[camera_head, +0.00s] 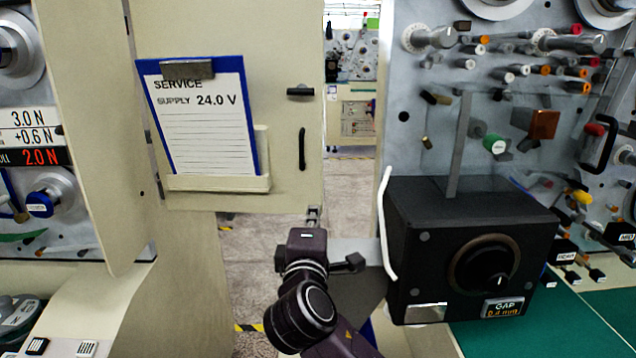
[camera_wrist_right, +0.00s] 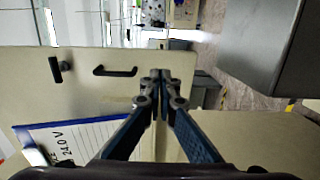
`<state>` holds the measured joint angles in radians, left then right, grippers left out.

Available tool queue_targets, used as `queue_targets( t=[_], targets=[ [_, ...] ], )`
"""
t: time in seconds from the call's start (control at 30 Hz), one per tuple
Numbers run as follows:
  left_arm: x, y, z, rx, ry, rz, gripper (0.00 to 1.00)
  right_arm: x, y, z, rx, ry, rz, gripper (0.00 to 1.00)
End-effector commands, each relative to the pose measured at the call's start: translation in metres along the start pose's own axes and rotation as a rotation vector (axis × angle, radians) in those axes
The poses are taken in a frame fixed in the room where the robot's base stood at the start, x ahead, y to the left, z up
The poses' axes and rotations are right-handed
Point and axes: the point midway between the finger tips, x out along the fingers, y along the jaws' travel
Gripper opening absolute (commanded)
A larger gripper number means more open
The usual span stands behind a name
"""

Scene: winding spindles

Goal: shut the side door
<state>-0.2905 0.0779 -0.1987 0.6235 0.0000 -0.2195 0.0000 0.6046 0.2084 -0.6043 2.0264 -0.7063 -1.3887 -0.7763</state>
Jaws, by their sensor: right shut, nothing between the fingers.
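The side door (camera_head: 228,30) is a cream panel that stands open beside the machine, with a gap between it and the machine face on the right. It carries a black pull handle (camera_head: 302,149), a dark latch (camera_head: 300,91) and a blue clipboard (camera_head: 247,121). The door also shows in the right wrist view (camera_wrist_right: 110,92), turned sideways. My right gripper (camera_head: 313,212) is shut and empty, near the door's lower right corner. In the wrist view its fingertips (camera_wrist_right: 160,78) overlap the door near its edge; I cannot tell whether they touch. My left gripper is out of view.
A black box with a dial (camera_head: 470,255) stands right of my right arm. A green mat (camera_head: 590,325) lies beside it. Machine panels with spindles (camera_head: 500,70) fill the right side. Open floor (camera_head: 350,195) shows through the gap.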

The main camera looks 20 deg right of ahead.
Motion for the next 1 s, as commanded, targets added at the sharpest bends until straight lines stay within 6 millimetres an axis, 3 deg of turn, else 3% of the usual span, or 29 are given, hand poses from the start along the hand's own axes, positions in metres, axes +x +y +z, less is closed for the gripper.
queue_targets(
  t=[0.17, 0.47, 0.57, 0.8, 1.0],
  targets=[
    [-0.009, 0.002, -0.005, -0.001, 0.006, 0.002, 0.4, 0.022, 0.003, 0.001, -0.003, -0.002, 0.001, 0.0],
    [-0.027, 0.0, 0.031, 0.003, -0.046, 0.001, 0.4, 0.077, 0.003, 0.001, -0.001, -0.002, -0.002, 0.0],
    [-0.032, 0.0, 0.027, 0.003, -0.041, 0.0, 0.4, 0.094, 0.003, 0.001, 0.0, -0.001, -0.001, 0.0],
    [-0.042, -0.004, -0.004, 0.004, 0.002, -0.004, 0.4, 0.124, 0.002, 0.0, 0.0, 0.001, -0.002, 0.0],
    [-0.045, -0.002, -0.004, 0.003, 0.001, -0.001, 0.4, 0.135, 0.0, 0.0, 0.002, 0.001, -0.001, 0.0]
  ],
)
